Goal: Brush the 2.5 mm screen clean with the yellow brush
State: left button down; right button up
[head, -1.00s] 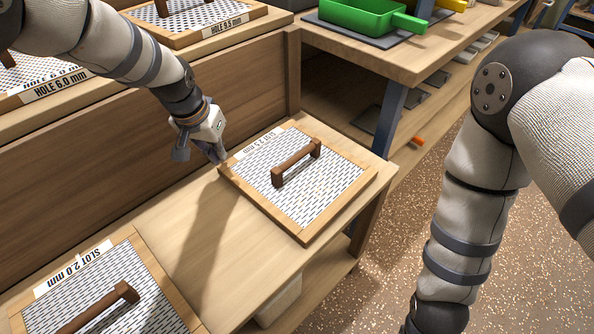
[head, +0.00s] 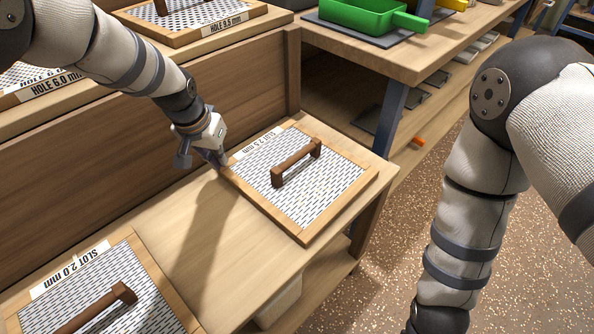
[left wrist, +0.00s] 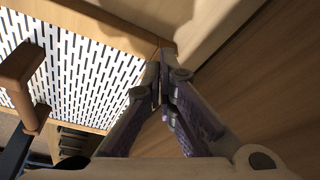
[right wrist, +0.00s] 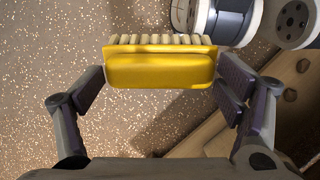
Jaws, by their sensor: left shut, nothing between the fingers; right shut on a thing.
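The 2.5 mm slot screen (head: 330,202) lies flat on the wooden bench, a wood-framed slotted plate with a brown handle (head: 296,163) on top. Its label is partly readable at the upper left side. My left gripper (head: 222,163) is shut and empty at the screen's left corner. In the left wrist view its fingertips (left wrist: 160,85) are together beside the frame's corner; whether they touch it I cannot tell. The yellow brush (right wrist: 160,70) is between the fingers of my right gripper (right wrist: 160,82), pale bristles pointing away from the palm, above the speckled floor. The head view does not show the brush.
The slot 2.0 mm screen (head: 150,308) lies at the lower left of the bench. Hole screens (head: 185,37) sit on the raised shelf behind. A green scoop (head: 365,15) is on the back table. Bare bench (head: 190,215) lies between the two slot screens.

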pick_arm(q)
jog(key=shift+f, duration=0.6)
pick_arm(e)
jog(key=shift+s+f, duration=0.1)
jog(key=shift+f, duration=0.15)
pick_arm(q)
jog(key=shift+r+p, duration=1.65)
jog(key=shift+r, duration=1.5)
jog(key=shift+f, duration=0.1)
pick_arm(e)
jog(key=shift+t, duration=0.3)
jog(key=v, duration=0.5)
jog(key=shift+w, duration=0.25)
